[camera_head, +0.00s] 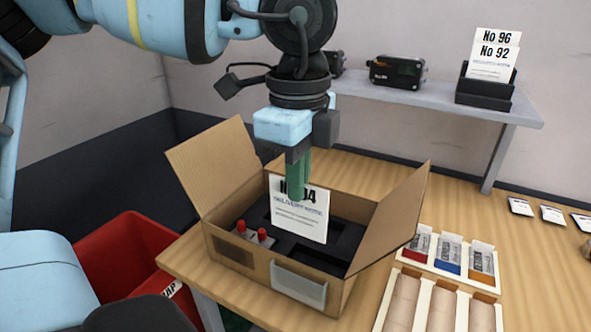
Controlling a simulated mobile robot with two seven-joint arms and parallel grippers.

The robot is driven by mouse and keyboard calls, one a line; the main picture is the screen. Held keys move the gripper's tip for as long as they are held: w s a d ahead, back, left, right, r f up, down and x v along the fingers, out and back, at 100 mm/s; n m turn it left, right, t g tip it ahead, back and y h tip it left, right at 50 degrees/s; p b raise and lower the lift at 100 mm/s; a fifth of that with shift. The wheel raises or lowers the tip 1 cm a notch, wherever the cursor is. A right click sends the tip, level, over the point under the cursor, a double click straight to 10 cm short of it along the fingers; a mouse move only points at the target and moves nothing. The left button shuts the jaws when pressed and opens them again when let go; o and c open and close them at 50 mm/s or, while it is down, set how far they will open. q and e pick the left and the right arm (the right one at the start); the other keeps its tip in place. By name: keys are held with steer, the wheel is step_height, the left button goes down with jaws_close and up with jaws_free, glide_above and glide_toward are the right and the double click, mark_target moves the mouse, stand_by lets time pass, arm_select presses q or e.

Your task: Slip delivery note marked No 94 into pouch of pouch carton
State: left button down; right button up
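The white delivery note (298,221) is upright above the open carton; its print ends in a 4, and my fingers cover part of the number. My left gripper (300,185) has its green fingers shut on the note's top edge. The pouch carton (230,271) is an open cardboard box with black foam and red-capped parts inside. Its clear pouch (299,284) is on the front wall, below and in front of the note. The note is apart from the pouch in this view. My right gripper is not in view.
A black holder (484,92) on the grey shelf (440,99) holds notes No 96 and No 92 (495,54). A red bin (130,250) is left of the table. Trays with small boxes (448,255) lie right of the carton, whose flaps (392,220) stand up.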

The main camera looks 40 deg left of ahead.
mark_target(299, 233)
arm_select(q)
steer(key=shift+w, duration=0.1)
steer(key=shift+f+b, duration=1.85)
steer(key=shift+f, duration=2)
steer(key=shift+f+b, duration=0.1)
steer(key=shift+b, duration=0.25)
steer(key=shift+f+b, duration=0.45)
steer(key=shift+b, duration=0.45)
